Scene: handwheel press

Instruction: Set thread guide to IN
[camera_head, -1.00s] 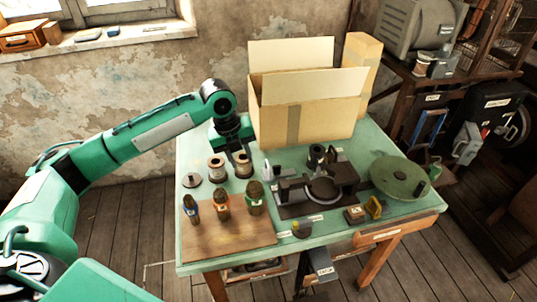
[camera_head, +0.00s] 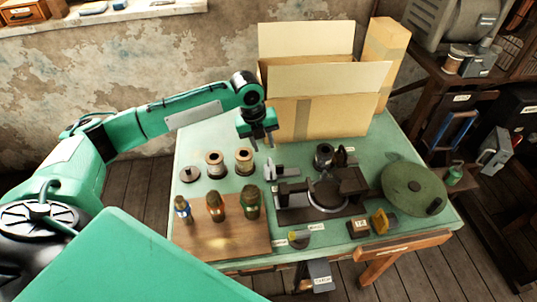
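The dark press (camera_head: 322,197) with its round ring stands on the green table. A grey bracket-like part (camera_head: 278,170) stands at its back left. A small knob with a yellow mark (camera_head: 298,238) sits at the table's front edge beside a small white label (camera_head: 317,227). I cannot tell which part is the thread guide, and the label text is unreadable. My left gripper (camera_head: 263,143) points down above the table, in front of the cardboard box and behind the grey part. Its two fingers are apart with nothing visible between them. My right gripper is out of view.
A cardboard box (camera_head: 315,105) stands at the back. Two spools (camera_head: 244,160) (camera_head: 214,163) and several bottles on a wooden board (camera_head: 225,240) are at left. A yellow piece (camera_head: 382,221) sits near the front edge.

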